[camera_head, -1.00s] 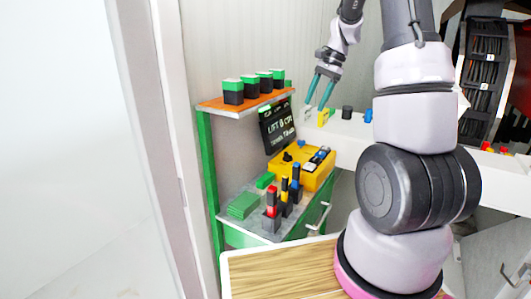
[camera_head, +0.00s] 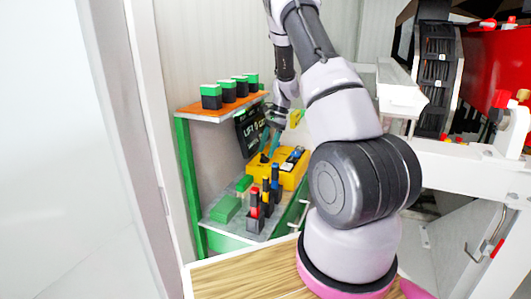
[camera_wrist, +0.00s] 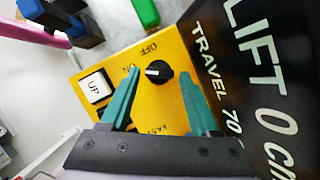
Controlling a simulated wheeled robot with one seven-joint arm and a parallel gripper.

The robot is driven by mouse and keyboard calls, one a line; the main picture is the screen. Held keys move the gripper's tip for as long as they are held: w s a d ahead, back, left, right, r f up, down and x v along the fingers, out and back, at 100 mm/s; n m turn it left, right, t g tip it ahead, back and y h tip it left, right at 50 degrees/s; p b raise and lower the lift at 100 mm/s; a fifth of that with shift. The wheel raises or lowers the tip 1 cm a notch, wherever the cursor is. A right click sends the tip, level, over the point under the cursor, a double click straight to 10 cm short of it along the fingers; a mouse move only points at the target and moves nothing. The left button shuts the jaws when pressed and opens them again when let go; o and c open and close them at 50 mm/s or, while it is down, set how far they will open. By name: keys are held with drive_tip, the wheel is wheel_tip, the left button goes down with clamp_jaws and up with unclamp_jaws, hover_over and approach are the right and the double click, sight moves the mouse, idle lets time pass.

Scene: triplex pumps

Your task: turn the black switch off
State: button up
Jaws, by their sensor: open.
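The black switch (camera_wrist: 159,73) is a round knob on a yellow control box (camera_wrist: 100,58). Its white mark points left, towards the ON label; the OFF label is above the knob in the wrist view. My gripper (camera_wrist: 160,76) is open, with its teal fingers on either side of the knob in the picture. I cannot tell whether they touch it. In the head view the yellow box (camera_head: 293,180) stands on the green bench, and my gripper (camera_head: 268,155) is at its left part, where the knob is hidden.
A black sign reading LIFT (camera_wrist: 262,60) stands close beside the box. A white UP button (camera_wrist: 95,87) is on the same panel. Red, yellow and blue-topped black blocks (camera_head: 254,215) and green blocks (camera_head: 225,208) stand in front. An orange shelf (camera_head: 215,113) is above left.

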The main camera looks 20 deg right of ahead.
drive_tip(key=shift+x, duration=0.8)
clamp_jaws()
drive_tip(key=shift+m, duration=0.4)
drive_tip(key=m+t, duration=0.2)
drive_tip(key=m, duration=0.3)
drive_tip(key=shift+s, duration=0.2)
drive_tip(key=m+t, duration=0.1)
drive_tip(key=m, duration=0.2)
drive_tip(key=m+t+h, duration=0.1)
drive_tip(key=m, duration=0.2)
drive_tip(key=shift+s, duration=0.1)
drive_tip(key=shift+t, duration=0.3)
